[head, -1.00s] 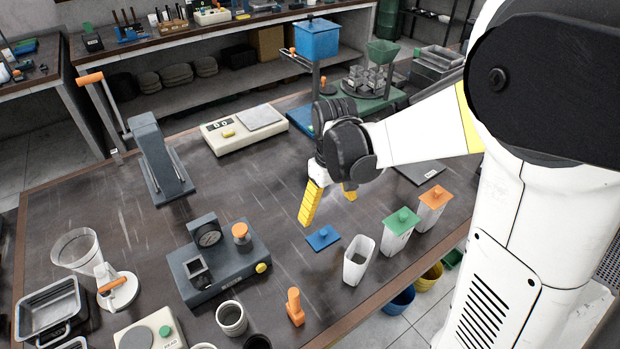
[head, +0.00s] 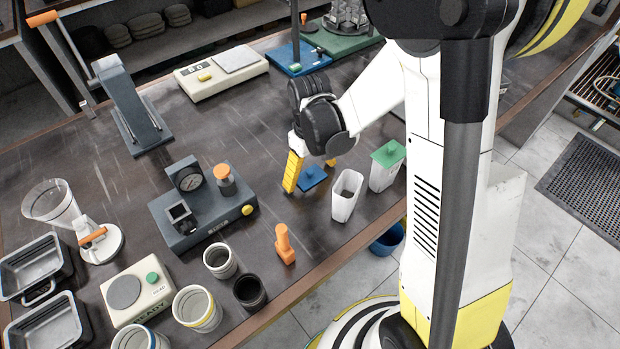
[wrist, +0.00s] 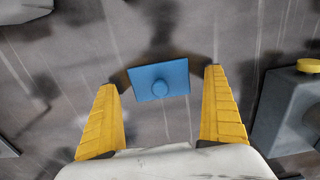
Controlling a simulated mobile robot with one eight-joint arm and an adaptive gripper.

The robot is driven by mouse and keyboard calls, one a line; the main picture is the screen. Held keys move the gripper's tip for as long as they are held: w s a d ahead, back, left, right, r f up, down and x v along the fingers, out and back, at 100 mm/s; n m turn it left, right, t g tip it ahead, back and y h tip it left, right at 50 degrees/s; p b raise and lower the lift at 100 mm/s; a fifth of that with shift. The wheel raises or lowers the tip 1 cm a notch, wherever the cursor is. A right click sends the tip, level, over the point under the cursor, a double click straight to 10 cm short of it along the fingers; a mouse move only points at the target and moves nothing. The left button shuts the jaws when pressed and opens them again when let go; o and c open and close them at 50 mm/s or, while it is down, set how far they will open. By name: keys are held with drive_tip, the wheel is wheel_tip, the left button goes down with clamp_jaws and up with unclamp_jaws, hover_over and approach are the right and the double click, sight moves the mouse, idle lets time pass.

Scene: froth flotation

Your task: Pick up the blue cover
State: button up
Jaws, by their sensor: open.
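The blue cover (head: 312,177) is a small flat plate with a round knob, lying on the dark table beside a white open container (head: 346,196). My gripper (head: 310,178) is open, with its yellow fingers pointing down around the cover's place. In the wrist view, the cover (wrist: 159,80) lies between and slightly beyond the two open fingertips of my gripper (wrist: 162,78), with gaps on both sides. I cannot tell the exact height of the fingertips above the table.
A white container with a green lid (head: 387,165) stands right of the open one. A grey gauge device (head: 205,205) and an orange-handled tool (head: 284,246) stand to the left. Several cups stand near the front edge. Table behind my gripper is partly clear.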

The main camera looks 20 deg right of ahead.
drive_tip(key=shift+r, duration=0.1)
drive_tip(key=c, duration=1)
